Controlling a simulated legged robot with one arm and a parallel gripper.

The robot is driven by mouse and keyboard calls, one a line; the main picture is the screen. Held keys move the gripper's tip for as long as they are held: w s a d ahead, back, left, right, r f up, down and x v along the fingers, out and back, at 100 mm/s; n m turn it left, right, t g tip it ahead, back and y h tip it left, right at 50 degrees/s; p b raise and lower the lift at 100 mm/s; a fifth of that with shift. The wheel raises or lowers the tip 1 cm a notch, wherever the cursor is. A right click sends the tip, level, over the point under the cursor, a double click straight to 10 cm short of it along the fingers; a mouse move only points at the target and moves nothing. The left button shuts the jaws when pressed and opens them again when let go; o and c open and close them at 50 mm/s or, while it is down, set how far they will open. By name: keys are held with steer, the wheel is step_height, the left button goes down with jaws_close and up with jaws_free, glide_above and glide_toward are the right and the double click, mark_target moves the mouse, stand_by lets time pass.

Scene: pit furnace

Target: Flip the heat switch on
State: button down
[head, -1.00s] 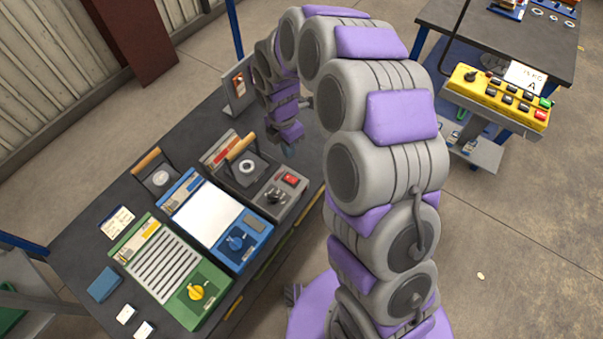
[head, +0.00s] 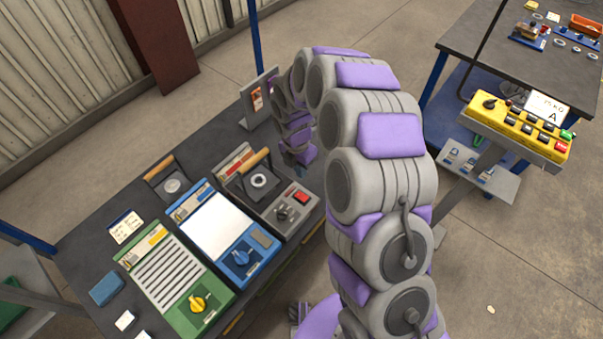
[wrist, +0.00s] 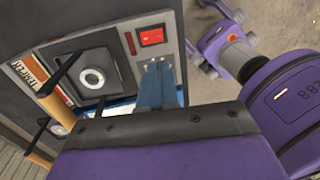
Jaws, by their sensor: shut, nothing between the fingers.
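The grey furnace unit (head: 262,195) stands on the dark table, with a round lid port, a wooden-handled lever and a control panel. A red rocker switch (head: 301,198) sits on its panel beside a dark knob (head: 284,213). In the wrist view the red switch (wrist: 152,37) is in clear sight. My gripper (wrist: 157,85) is shut and empty, its blue fingers over the panel just below the switch in the picture, covering the knob area. Contact cannot be told. In the head view my gripper (head: 301,172) is small, above and behind the switch; its fingertips are hard to see.
A blue unit (head: 222,235) and a green unit (head: 175,282) stand left of the grey one. A wooden handle (wrist: 50,82) rises beside the panel. A yellow button box (head: 515,128) is at the right.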

mark_target(306, 198)
steer(key=f+b, duration=0.1)
steer(key=f, duration=0.3)
steer(key=f+b, duration=0.1)
steer(key=f, duration=0.3)
steer(key=s+d+f+b, duration=0.1)
steer(key=f, duration=0.3)
steer(key=shift+d+f, duration=0.1)
steer(key=shift+f, duration=0.15)
steer(key=shift+w, duration=0.1)
steer(key=shift+w+a+r+p, duration=0.2)
steer(key=shift+w+a+p, duration=0.15)
steer(key=shift+a+p, duration=0.15)
